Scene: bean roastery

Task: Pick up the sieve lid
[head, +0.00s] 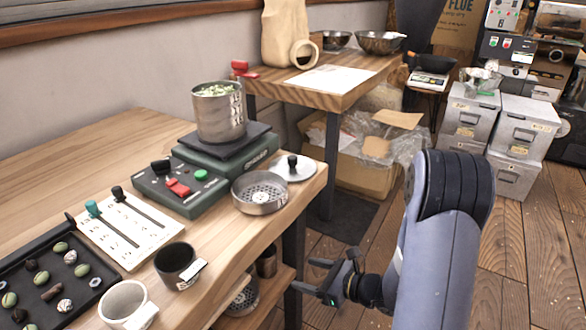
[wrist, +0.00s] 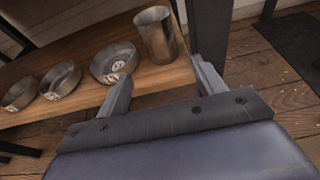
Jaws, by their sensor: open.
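A round pale metal lid with a black knob (head: 293,168), which looks like the sieve lid, lies at the right end of the wooden table. It is beside a round metal sieve (head: 260,194) with a perforated bottom. My gripper (head: 310,276) is open and empty. It appears lower than the tabletop, off the table's front right side, well apart from the lid. In the wrist view my open gripper (wrist: 162,84) points toward a lower shelf; the lid is not in that view.
The lower shelf (wrist: 80,105) holds several metal dishes and a metal cup (wrist: 155,36). A green scale (head: 228,160) with a metal canister (head: 219,112) stands left of the lid. A dark table leg (head: 293,245) is near my gripper. Wooden floor is open to the right.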

